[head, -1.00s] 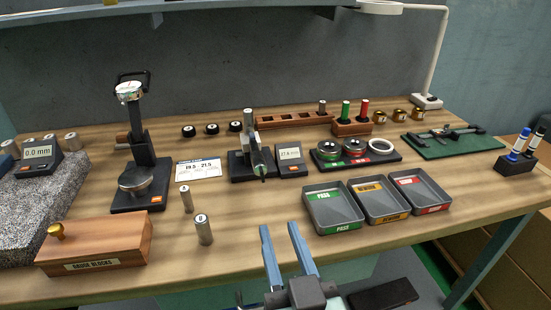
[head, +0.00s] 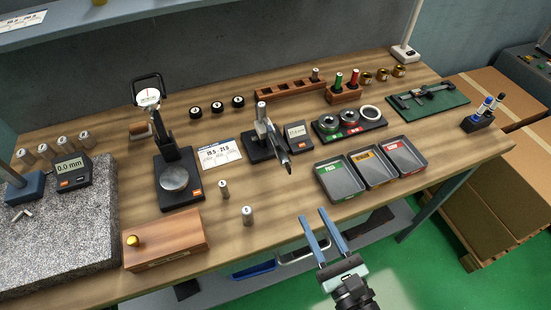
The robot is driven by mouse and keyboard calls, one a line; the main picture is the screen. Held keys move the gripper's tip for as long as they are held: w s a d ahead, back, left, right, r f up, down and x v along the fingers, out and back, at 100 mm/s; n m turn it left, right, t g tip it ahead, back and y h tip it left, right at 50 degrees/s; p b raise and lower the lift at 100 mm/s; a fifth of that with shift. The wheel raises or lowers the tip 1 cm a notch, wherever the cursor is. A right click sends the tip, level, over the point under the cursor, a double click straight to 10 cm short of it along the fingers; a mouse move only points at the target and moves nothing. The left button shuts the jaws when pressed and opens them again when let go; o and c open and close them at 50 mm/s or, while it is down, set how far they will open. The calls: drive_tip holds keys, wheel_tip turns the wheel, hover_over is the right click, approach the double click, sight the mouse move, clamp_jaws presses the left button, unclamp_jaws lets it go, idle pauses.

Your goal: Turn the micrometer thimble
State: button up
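The micrometer (head: 270,132) sits in a dark stand (head: 257,152) near the middle of the bench. Its grey thimble (head: 279,150) points toward the front of the bench. A small digital display (head: 295,131) stands just right of it; its reading is too small to be sure of. My gripper (head: 311,214) has two blue fingers spread apart with nothing between them. It is in front of and below the micrometer in the picture, near the bench's front edge, apart from the thimble.
Three sorting trays (head: 370,168) lie right of the micrometer. Two loose metal cylinders (head: 247,215) stand to its front left. A wooden gauge block box (head: 165,240) and a dial gauge stand (head: 180,195) are farther left. The wood just in front of the micrometer is clear.

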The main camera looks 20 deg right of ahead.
sight(290, 171)
drive_tip(key=w+p, duration=0.1)
drive_tip(key=w, duration=1.1)
drive_tip(key=shift+w+a, duration=0.15)
drive_tip(key=shift+w, duration=0.2)
clamp_jaws()
